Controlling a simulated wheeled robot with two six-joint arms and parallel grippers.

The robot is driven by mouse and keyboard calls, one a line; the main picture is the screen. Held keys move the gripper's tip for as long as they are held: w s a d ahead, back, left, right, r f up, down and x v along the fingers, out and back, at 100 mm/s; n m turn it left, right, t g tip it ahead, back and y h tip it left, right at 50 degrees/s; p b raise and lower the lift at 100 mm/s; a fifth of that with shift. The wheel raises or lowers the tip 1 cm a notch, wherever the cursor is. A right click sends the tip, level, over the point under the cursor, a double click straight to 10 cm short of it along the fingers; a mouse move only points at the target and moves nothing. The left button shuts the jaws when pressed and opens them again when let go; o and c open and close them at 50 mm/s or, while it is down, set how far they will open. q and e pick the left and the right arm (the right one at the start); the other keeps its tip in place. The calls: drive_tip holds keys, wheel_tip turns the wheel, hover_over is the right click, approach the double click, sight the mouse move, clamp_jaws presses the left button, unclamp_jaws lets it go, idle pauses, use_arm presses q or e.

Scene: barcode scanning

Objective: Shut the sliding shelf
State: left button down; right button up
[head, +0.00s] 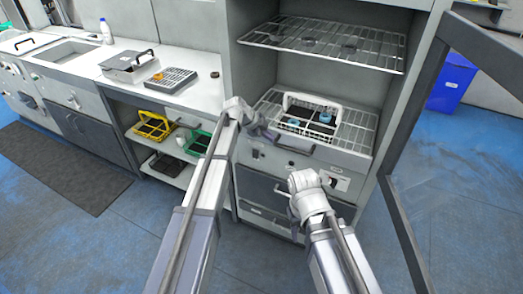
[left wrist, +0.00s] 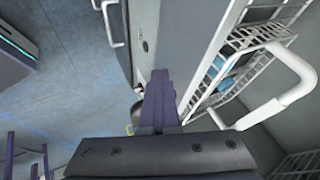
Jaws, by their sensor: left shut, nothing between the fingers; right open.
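The lower wire shelf (head: 358,132) is inside the open cabinet and carries a basket (head: 287,100) with a white handle and blue items. I cannot tell how far the shelf stands out. The shelf's wire grid (left wrist: 203,88) and the basket's white handle (left wrist: 297,90) also show in the left wrist view. My left gripper (head: 271,136) is shut and empty at the shelf's front left; its purple fingers (left wrist: 158,88) point along the shelf front. Contact is unclear. My right gripper (head: 291,197) is open, lower, before the cabinet's drawers; its fingers are mostly hidden.
The cabinet's framed door (head: 398,190) stands open on the right. A counter with a sink (head: 65,52) runs left, with a yellow basket (head: 152,127) and a green basket (head: 198,143) below. A blue bin (head: 451,84) stands behind the door.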

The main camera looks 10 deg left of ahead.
sight(278, 122)
use_arm(q)
drive_tip(key=w+d, duration=0.1)
drive_tip(key=w, duration=0.2)
drive_tip(key=w+d, duration=0.1)
drive_tip(key=w, duration=0.2)
drive_tip(key=w+d, duration=0.1)
drive_tip(key=w, duration=0.2)
drive_tip(key=shift+w, duration=0.4)
drive_tip(key=shift+w+d, duration=0.1)
drive_tip(key=shift+r, duration=0.1)
